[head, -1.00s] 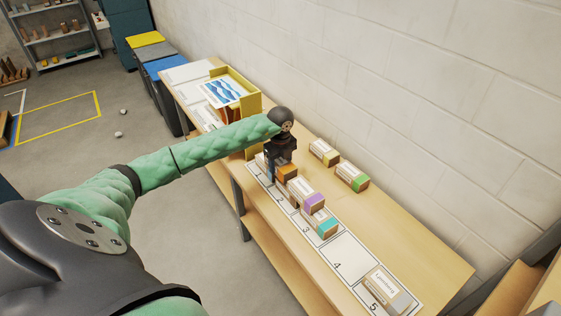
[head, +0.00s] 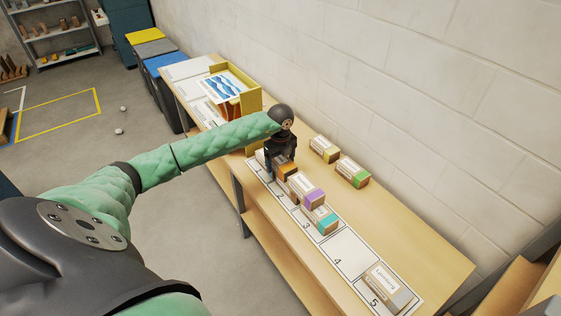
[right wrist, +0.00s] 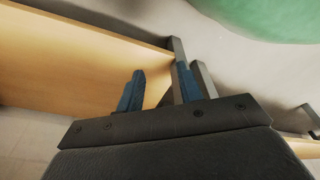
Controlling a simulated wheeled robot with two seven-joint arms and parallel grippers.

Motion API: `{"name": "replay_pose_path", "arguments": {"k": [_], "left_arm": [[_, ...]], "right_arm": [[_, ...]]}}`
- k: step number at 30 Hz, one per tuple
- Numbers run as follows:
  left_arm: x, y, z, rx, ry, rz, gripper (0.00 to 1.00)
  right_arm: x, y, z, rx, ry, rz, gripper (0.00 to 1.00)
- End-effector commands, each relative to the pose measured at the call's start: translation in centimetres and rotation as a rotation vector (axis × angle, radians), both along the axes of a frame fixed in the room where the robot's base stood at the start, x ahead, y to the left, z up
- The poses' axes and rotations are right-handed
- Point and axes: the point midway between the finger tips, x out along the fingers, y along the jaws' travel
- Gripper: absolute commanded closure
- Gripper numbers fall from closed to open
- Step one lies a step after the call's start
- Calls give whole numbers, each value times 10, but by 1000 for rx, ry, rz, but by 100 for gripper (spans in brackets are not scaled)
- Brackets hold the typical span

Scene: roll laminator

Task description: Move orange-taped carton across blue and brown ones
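The orange-taped carton (head: 289,171) is near the upper end of the numbered strip (head: 343,256) in the head view, partly hidden by my left gripper (head: 277,170). The gripper points down with dark fingers at this carton; whether they are closed on it is hidden. A purple-taped carton (head: 313,195) and a teal-taped carton (head: 326,221) follow along the strip. I cannot make out a blue- or brown-taped carton. My right gripper (right wrist: 160,75) shows in the right wrist view, its two blue fingers apart with nothing between them.
Yellow-taped (head: 324,150) and green-taped (head: 353,172) cartons stand toward the wall. A grey-taped carton (head: 389,287) sits at number 5; space 4 (head: 346,254) is bare. A yellow holder (head: 247,98) with a blue-wave picture stands beyond my left gripper.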

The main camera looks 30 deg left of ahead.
Motion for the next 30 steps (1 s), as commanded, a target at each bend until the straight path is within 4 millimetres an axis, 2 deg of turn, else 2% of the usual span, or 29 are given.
{"name": "replay_pose_path", "arguments": {"k": [8,14,24,30], "left_arm": [[0,0,0,0,1,0,20],[1,0,2,1,-1,0,20],[1,0,50,1,-3,-1,20],[1,0,70,0,-1,0,20]], "right_arm": [[1,1,2,1,0,0,64],[10,8,17,5,8,-4,64],[28,25,53,18,35,-15,64],[33,30,70,23,47,-18,64]]}}
